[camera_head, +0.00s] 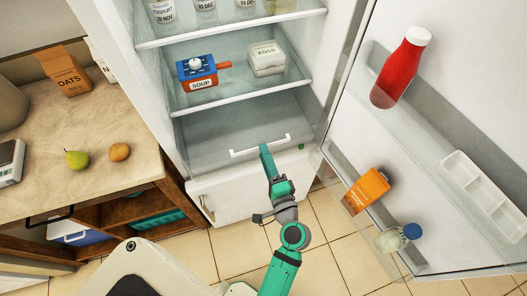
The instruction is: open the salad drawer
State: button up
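The salad drawer (223,161) is the clear-fronted drawer at the bottom of the open fridge, with a white bar handle (241,151) across its front. It looks pushed in under the glass shelf. My gripper (264,149) is in front of the drawer, its tip overlapping the middle of the handle in the picture. I cannot tell whether it touches the handle or whether its fingers are open or shut. My gripper hides a small part of the handle and the drawer front.
The fridge door (478,98) stands wide open on the right, holding a red bottle (398,72), an orange carton (366,191) and a jar (391,240).

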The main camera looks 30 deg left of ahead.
jog(key=v, duration=0.9)
jog(key=shift+d+f, duration=0.1)
jog(key=s+d+f+t+h, duration=0.2)
jog(key=s+d+f+h, duration=0.5)
jog(key=d+f+h, duration=0.35)
jog(key=s+d+r+n+t+h, duration=0.2)
jog(key=s+d+r+n+h, duration=0.1)
jog(key=s+d+r+n, duration=0.2)
jog(key=s+r+n, duration=0.2)
jog(key=s+r, duration=0.2)
jog(key=s, duration=0.2)
jog(key=shift+d+r+n+h, duration=0.25)
jog(key=shift+r+n+h, duration=0.05)
jog(key=shift+h, duration=0.05)
